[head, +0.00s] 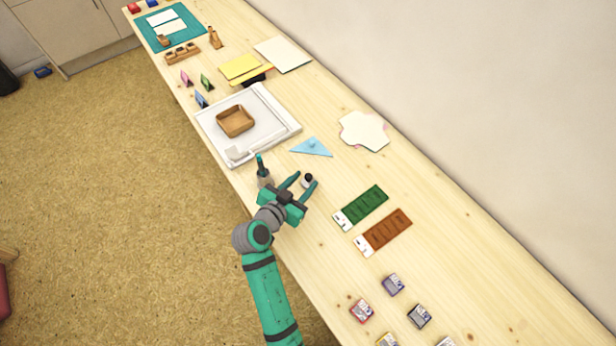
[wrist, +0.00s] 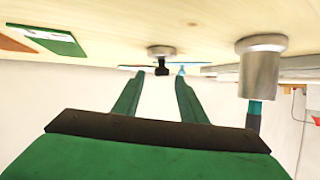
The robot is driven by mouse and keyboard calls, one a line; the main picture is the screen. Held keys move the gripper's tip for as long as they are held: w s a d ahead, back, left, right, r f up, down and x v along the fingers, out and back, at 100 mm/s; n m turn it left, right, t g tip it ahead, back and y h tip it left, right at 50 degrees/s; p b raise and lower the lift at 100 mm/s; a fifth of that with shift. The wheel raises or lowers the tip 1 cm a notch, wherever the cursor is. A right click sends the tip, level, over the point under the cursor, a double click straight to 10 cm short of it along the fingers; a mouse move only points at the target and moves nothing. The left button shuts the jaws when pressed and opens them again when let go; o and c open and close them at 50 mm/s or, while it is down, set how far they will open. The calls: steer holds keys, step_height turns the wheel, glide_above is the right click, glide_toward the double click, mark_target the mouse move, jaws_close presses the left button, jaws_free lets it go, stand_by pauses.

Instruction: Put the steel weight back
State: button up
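The steel weight (head: 307,183), a small squat metal piece with a black knob, stands on the wooden table by my fingertips. In the wrist view, which looks upside down, the steel weight (wrist: 161,50) shows ahead of the fingertips, in line with the gap. My gripper (head: 305,178) is open; its two green fingers (wrist: 159,76) are apart with nothing held between them. I cannot tell whether the weight is partly inside the gap.
A metal cup with a teal-handled tool (head: 263,173) stands close beside my gripper; the metal cup (wrist: 262,65) looms near in the wrist view. A white board with a wooden tray (head: 235,121), a blue triangle (head: 311,148), and green (head: 365,205) and brown (head: 388,230) strips lie around.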

steer(key=v, duration=0.8)
stand_by(0.4)
